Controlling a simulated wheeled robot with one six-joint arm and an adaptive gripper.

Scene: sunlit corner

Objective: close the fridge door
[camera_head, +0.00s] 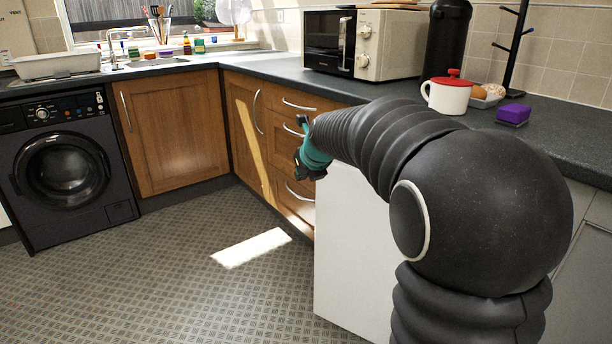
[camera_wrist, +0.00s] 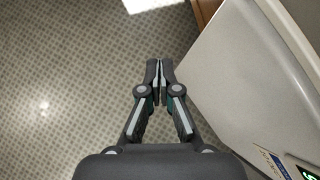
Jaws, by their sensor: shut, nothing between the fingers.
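The fridge door (camera_head: 345,262) is a plain white panel that stands out from the counter run into the room. My arm hides its upper right part. In the wrist view its pale grey surface (camera_wrist: 240,85) fills the right side, with lettering and a green display at the lower right corner. My gripper (camera_head: 305,170) is at the far upper edge of the door, in front of the wooden drawers. In the wrist view my gripper (camera_wrist: 160,75) has its fingertips together with nothing between them. It is just left of the door; contact cannot be told.
Wooden drawers (camera_head: 297,148) and a cupboard lie behind my gripper. A black washing machine (camera_head: 65,165) stands at the left. The counter (camera_head: 560,130) carries a microwave (camera_head: 365,45), a red-lidded white pot (camera_head: 448,95) and a purple sponge (camera_head: 513,114). The patterned floor (camera_head: 190,290) is clear.

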